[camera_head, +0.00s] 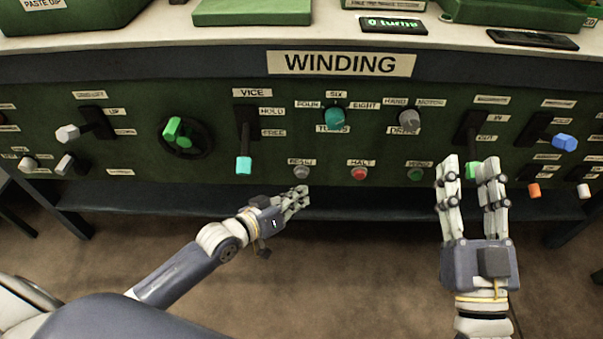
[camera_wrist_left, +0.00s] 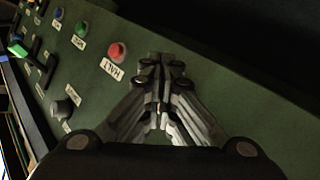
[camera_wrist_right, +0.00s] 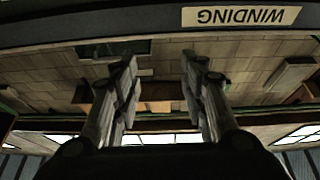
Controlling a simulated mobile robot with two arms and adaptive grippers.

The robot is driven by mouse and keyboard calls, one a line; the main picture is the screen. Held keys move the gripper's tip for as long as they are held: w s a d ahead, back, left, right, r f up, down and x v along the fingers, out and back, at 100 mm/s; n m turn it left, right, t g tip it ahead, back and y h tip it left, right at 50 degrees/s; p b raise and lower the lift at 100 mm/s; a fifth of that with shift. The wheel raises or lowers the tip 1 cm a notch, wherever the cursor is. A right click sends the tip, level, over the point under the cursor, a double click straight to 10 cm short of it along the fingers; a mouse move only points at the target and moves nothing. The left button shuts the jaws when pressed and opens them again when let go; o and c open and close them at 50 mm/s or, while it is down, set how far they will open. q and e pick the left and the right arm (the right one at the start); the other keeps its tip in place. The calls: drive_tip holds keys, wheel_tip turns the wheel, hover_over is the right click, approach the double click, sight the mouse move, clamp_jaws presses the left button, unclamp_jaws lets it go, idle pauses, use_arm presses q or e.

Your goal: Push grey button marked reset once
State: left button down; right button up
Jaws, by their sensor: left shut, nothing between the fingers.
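The grey button (camera_head: 301,171) sits low on the green panel in the head view, under a small label (camera_head: 301,161) that is too blurred to read surely. My left gripper (camera_head: 302,194) is shut and empty, with its fingertips just below the grey button in that view. In the left wrist view the shut fingertips (camera_wrist_left: 163,62) point at the panel and the grey button is hidden. I cannot tell whether they touch it. My right gripper (camera_head: 472,165) is open and empty, raised before the panel's right part. Its spread fingers also show in the right wrist view (camera_wrist_right: 158,70).
A red button (camera_head: 359,173) labelled HALT and a green button (camera_head: 415,174) stand in a row right of the grey one. The cyan-tipped vice lever (camera_head: 243,163) hangs to its left. Teal (camera_head: 335,119) and grey (camera_head: 409,118) knobs sit above. Open floor lies before the panel.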

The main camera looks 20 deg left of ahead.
use_arm(q)
drive_tip(key=shift+s+d+p, duration=0.25)
drive_tip(key=shift+s+p, duration=0.25)
drive_tip(key=shift+s, duration=0.3)
drive_tip(key=shift+s+d+p, duration=0.2)
drive_tip(key=shift+s+p, duration=0.3)
drive_tip(key=shift+s, duration=0.25)
use_arm(e)
wheel_tip(320, 180, down, 10)
drive_tip(key=d+g+h, duration=0.1)
drive_tip(key=g+h, duration=0.1)
drive_tip(key=g, duration=0.3)
drive_tip(key=shift+w+g, duration=0.3)
drive_tip(key=shift+w, duration=0.1)
use_arm(q)
drive_tip(key=shift+d, duration=0.1)
